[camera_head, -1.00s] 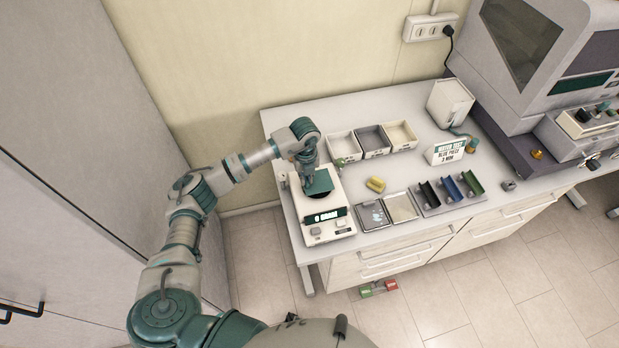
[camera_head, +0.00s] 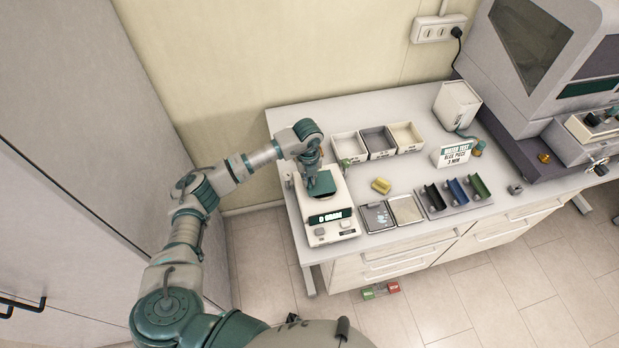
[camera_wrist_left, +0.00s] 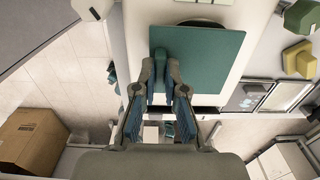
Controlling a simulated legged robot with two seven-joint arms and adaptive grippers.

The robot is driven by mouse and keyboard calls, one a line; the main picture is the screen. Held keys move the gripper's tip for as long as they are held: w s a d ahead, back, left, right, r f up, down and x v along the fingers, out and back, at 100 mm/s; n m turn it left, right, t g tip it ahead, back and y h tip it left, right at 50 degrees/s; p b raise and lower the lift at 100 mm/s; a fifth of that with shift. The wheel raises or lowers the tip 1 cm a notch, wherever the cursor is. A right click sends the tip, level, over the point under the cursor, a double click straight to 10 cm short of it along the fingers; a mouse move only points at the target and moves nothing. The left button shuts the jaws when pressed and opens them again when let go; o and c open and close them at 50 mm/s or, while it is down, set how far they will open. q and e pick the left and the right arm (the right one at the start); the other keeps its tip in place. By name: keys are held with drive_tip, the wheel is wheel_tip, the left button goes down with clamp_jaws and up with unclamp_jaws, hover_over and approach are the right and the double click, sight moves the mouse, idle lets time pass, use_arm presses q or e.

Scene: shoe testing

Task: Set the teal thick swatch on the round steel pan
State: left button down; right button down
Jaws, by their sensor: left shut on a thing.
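The teal thick swatch (camera_head: 324,183) is a flat square held over the top of the white scale (camera_head: 322,236). The round pan is mostly hidden under the swatch; a dark curved edge (camera_wrist_left: 203,22) shows just past the swatch in the left wrist view. I cannot tell whether the swatch touches the pan. My right gripper is not in view.
Three open bins (camera_head: 378,142) stand behind the scale. A yellow block (camera_head: 381,186), two shallow trays (camera_head: 406,209) and a rack with dark, blue and green holders (camera_head: 455,195) lie to the right. A sign (camera_head: 453,153) stands near the large machine (camera_head: 545,70).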

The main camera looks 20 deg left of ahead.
use_arm(q)
drive_tip(key=shift+a+f, duration=0.3)
drive_tip(key=shift+a, duration=0.05)
drive_tip(key=shift+a+f, duration=0.25)
drive_tip(key=c, duration=1.3)
unclamp_jaws()
drive_tip(key=shift+c, duration=0.2)
drive_tip(key=shift+o, duration=0.9)
drive_tip(key=shift+d+r, duration=0.1)
drive_tip(key=shift+d, duration=0.25)
drive_tip(key=shift+r, duration=0.3)
wheel_tip(320, 180, up, 11)
drive_tip(key=shift+r, duration=0.15)
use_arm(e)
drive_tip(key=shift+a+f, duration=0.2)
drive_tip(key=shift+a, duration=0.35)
